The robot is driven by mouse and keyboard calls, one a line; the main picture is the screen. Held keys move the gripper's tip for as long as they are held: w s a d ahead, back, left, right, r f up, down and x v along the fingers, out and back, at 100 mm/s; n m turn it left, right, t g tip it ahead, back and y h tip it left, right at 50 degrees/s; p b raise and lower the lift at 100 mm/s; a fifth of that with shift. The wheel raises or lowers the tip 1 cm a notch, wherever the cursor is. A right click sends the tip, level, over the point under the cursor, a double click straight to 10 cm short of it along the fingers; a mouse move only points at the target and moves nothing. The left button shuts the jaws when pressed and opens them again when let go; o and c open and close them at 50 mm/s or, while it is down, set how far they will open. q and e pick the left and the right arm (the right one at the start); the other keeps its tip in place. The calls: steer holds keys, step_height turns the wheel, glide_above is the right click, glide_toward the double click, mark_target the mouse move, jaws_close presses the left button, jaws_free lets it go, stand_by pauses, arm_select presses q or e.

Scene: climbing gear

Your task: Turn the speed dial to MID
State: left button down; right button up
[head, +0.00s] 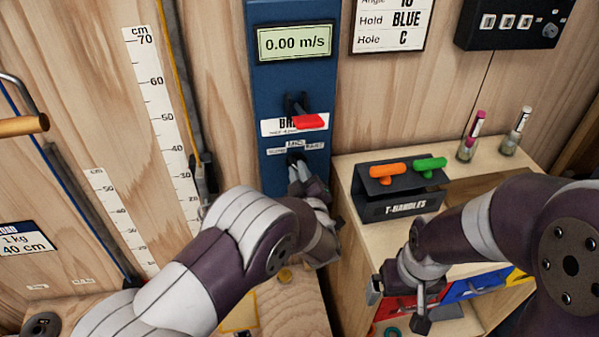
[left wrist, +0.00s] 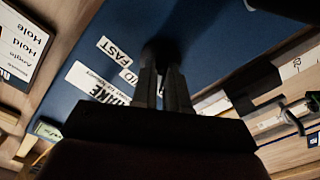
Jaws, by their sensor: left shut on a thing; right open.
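The speed dial (head: 294,157) is a dark knob low on the blue panel (head: 262,100) in the head view, mostly hidden by my left gripper. Small white labels (head: 295,146) sit around it, with MID at the top. My left gripper (head: 302,178) is shut on the dial. The left wrist view shows both fingers (left wrist: 164,88) closed in on the dark dial (left wrist: 160,50), with the MID (left wrist: 127,75) and FAST (left wrist: 113,48) labels beside it. I cannot tell where the dial points. My right gripper (head: 403,303) is open and empty, at the lower right.
A red brake lever (head: 311,121) sticks out just above the dial. A display (head: 295,43) above reads 0.00 m/s. To the right, a wooden shelf (head: 350,165) carries a T-handles holder (head: 400,209) with orange and green handles, and two small bottles (head: 470,140).

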arm_select(q)
steer(key=shift+r+m+p, duration=0.1)
steer(key=shift+m+p, duration=0.75)
steer(key=shift+m, duration=2.65)
steer(key=c, duration=1.1)
jaws_free()
steer(key=shift+c, duration=0.2)
steer(key=s+d+b, duration=0.1)
steer(key=s+d, duration=0.1)
steer(key=s, duration=1)
steer(key=shift+s+d+b, duration=0.2)
steer(key=shift+d+b, duration=0.1)
